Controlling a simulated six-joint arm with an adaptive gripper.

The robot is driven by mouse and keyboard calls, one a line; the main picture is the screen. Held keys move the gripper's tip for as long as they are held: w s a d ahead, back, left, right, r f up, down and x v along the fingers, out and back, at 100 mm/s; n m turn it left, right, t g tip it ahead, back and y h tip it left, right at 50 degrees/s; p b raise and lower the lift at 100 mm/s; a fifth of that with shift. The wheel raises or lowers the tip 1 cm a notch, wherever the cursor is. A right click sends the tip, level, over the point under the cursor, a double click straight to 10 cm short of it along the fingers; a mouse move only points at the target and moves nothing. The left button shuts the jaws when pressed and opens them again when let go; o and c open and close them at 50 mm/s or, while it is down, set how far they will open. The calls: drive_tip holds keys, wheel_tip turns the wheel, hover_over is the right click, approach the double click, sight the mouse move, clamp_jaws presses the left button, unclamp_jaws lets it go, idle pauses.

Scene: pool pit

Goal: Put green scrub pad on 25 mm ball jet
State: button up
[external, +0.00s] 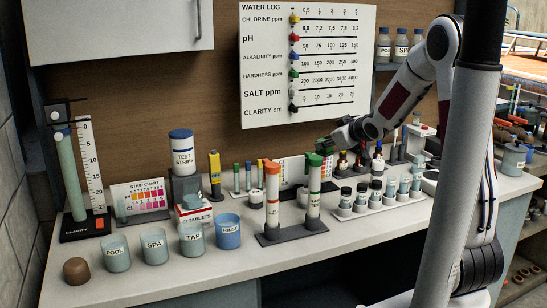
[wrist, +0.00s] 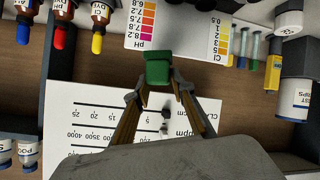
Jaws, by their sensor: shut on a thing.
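My gripper (wrist: 158,80) is shut on the green scrub pad (wrist: 158,66), a small green block between its fingertips in the wrist view. In the external view my gripper (external: 332,143) is above the back of the counter, in front of the wooden wall. The green pad (external: 322,144) shows at its tip, just above the green-capped test tube. I cannot make out the 25 mm ball jet for certain in either view.
A rack with two tall capped tubes (external: 314,190) stands below the gripper. Several dark-lidded jars (external: 361,197) stand to the right. Bottles and a colour chart (wrist: 180,28) are close by. Cups (external: 154,245) stand front left. The water log board (external: 306,63) hangs behind.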

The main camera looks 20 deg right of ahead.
drive_tip(key=shift+a+r+n+y, duration=0.15)
drive_tip(key=shift+r+n+y, duration=0.3)
drive_tip(key=shift+r, duration=0.5)
drive_tip(key=shift+a+r+n+y, duration=0.25)
drive_tip(key=shift+r+y, duration=0.1)
drive_tip(key=shift+r, duration=0.2)
drive_tip(key=s+a+n+g+y, duration=0.2)
drive_tip(key=s+a+n+y, duration=0.2)
drive_tip(key=s+a, duration=0.2)
drive_tip(key=shift+a+f+y, duration=0.25)
drive_tip(key=shift+a+y, duration=0.05)
drive_tip(key=shift+a, duration=0.55)
drive_tip(key=shift+d+g, duration=0.1)
drive_tip(key=shift+g, duration=0.4)
drive_tip(key=shift+f, duration=0.1)
drive_tip(key=shift+f, duration=3)
